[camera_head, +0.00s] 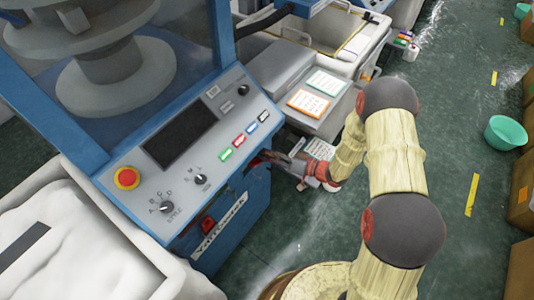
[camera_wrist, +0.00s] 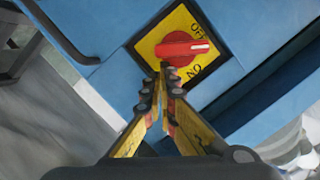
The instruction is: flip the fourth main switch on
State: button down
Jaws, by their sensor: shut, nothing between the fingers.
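In the wrist view a red rotary main switch (camera_wrist: 183,48) sits on a yellow square plate (camera_wrist: 150,50) on a blue machine face. The plate carries OFF at the upper right and ON below it. The knob's bar lies roughly level, its white mark at the right end, between the two words and nearer OFF. My gripper (camera_wrist: 168,72) is shut and empty, its tips at the knob's lower edge; I cannot tell whether they touch it. In the head view my gripper (camera_head: 268,156) is at the blue machine's front, below the panel, and largely hides this switch.
The panel (camera_head: 185,165) has a red emergency button (camera_head: 126,178), knobs and coloured buttons. A red part (camera_head: 207,224) sits lower left on the machine's front. A white bin (camera_head: 120,245) stands at left. A teal basin (camera_head: 505,132) and boxes stand right; the green floor between is mostly clear.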

jog(key=shift+d+f+m+p, duration=0.1)
jog(key=shift+f+m+p, duration=0.25)
jog(key=shift+m+p, duration=0.4)
jog(key=shift+f+m+y, duration=0.1)
jog(key=shift+m+y, duration=0.15)
jog(key=shift+y, duration=0.05)
jog(key=shift+f+m+p, duration=0.3)
jog(key=shift+m+p, duration=0.2)
jog(key=shift+p, duration=0.05)
jog(key=shift+w+f+m+g+y+p, duration=0.1)
jog(key=shift+f+m+g+y+p, duration=0.25)
jog(key=shift+m, duration=0.25)
jog(key=shift+f+m+y+p, duration=0.35)
jog(key=shift+f+m, duration=0.15)
jog(key=shift+m, duration=0.6)
jog(key=shift+s+a+f+m, duration=0.15)
jog(key=shift+f+m, duration=0.15)
jog(key=shift+m, duration=0.2)
jog(key=shift+s+a+f+m, duration=0.15)
jog(key=shift+f+m, duration=0.1)
jog(key=shift+m, duration=0.25)
jog(key=shift+s+f, duration=0.1)
jog(key=shift+f, duration=0.05)
